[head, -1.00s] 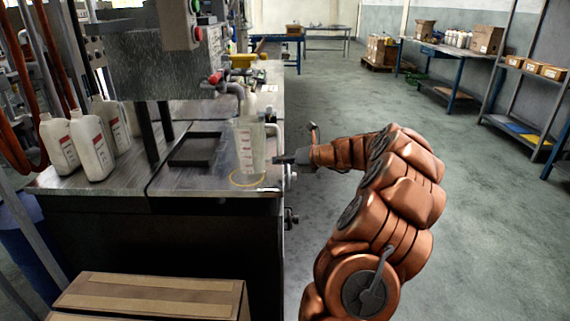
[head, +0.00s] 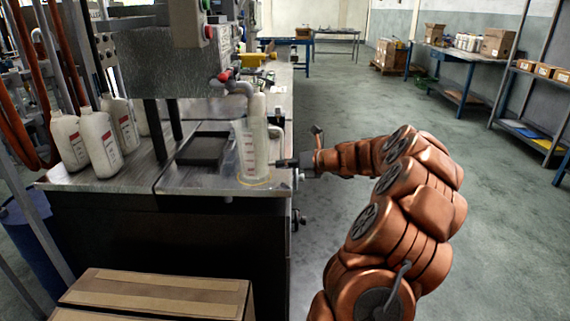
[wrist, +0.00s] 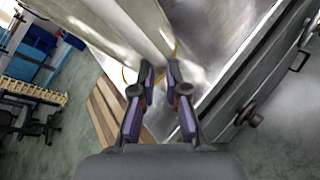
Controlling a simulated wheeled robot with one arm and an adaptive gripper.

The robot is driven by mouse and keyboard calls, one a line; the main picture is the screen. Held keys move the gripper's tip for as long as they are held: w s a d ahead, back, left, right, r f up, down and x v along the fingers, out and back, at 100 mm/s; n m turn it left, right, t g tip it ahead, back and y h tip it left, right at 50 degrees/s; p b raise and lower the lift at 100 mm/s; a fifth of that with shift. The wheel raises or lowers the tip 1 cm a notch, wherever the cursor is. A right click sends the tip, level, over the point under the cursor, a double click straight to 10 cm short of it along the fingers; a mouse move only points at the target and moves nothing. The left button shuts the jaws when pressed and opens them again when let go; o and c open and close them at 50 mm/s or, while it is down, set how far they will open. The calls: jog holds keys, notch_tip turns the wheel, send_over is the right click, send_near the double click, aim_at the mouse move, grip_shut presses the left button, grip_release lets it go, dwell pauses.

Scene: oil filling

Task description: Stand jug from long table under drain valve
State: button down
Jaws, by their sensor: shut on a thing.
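The jug (head: 252,150) is tall and translucent with red level marks. It is at the front right corner of the metal bench, over a yellow ring (head: 266,181), and leans slightly in the head view. Whether its base touches the bench I cannot tell. My gripper (head: 279,163) is to the right of the jug, shut on its handle side; the wrist view shows the two fingers (wrist: 158,72) close together against the pale jug wall (wrist: 115,25). The drain valve has a red handle (head: 225,75) and a grey bent spout (head: 242,88) above the jug.
Several white bottles (head: 98,140) stand at the left of the bench. A black tray (head: 203,149) lies left of the jug. A cardboard box (head: 155,290) is in front, low down. The floor (head: 390,105) right of the bench is open.

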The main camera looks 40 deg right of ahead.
jog(key=shift+a+f, duration=0.1)
jog(key=c, duration=1.1)
grip_release()
jog(key=v, duration=1.2)
